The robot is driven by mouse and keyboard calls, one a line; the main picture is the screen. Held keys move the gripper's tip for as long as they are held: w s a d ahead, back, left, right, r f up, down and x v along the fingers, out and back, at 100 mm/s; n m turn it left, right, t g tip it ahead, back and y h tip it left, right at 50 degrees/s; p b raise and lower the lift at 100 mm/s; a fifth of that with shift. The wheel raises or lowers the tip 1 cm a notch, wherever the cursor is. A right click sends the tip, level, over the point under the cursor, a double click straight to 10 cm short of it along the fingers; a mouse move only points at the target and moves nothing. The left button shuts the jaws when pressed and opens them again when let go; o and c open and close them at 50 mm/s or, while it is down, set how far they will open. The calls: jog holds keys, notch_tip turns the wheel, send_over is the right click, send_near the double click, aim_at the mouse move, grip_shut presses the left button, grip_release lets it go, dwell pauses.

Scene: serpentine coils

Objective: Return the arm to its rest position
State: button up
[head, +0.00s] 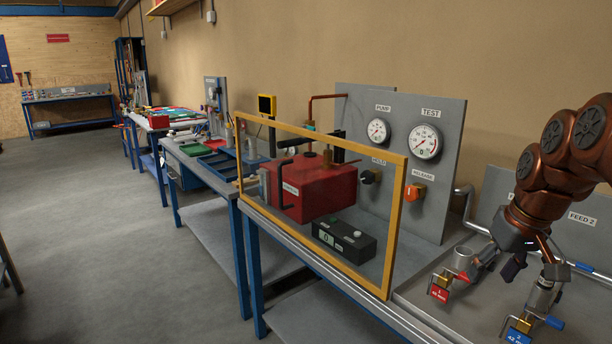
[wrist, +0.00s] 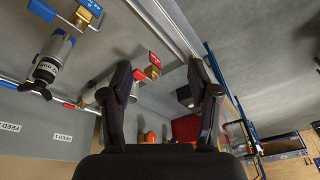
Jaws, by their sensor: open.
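My arm (head: 568,150), copper-coloured with dark round joint caps, reaches in from the right edge in the head view. My gripper (head: 533,268) points down over the bench at the right. It is open and nothing shows between its fingers. In the wrist view my gripper (wrist: 160,70) has its two dark fingers spread apart. Part of a grey cylinder (head: 541,297) stands below the right finger. Whether a finger touches it, I cannot tell.
A yellow-framed clear guard (head: 398,225) stands before a red block (head: 318,190) and a black box (head: 344,240). A grey panel (head: 455,120) carries gauges and knobs. A feed panel (head: 590,232) is behind my gripper. The floor (head: 90,220) at left is clear.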

jog(key=s+a+f+g, duration=0.2)
jog(key=s+a+f, duration=0.3)
jog(key=s+a, duration=0.3)
jog(key=s+a+f+g, duration=0.1)
jog(key=s+a+f, duration=0.4)
jog(key=s+a, duration=0.25)
jog(key=s+a+f+g, duration=0.1)
jog(key=s+a+f, duration=0.1)
jog(key=s+f, duration=0.4)
jog(key=s, duration=0.3)
jog(key=shift+s+a+g+h, duration=0.15)
jog(key=shift+a+g+h, duration=0.15)
jog(key=shift+a, duration=0.05)
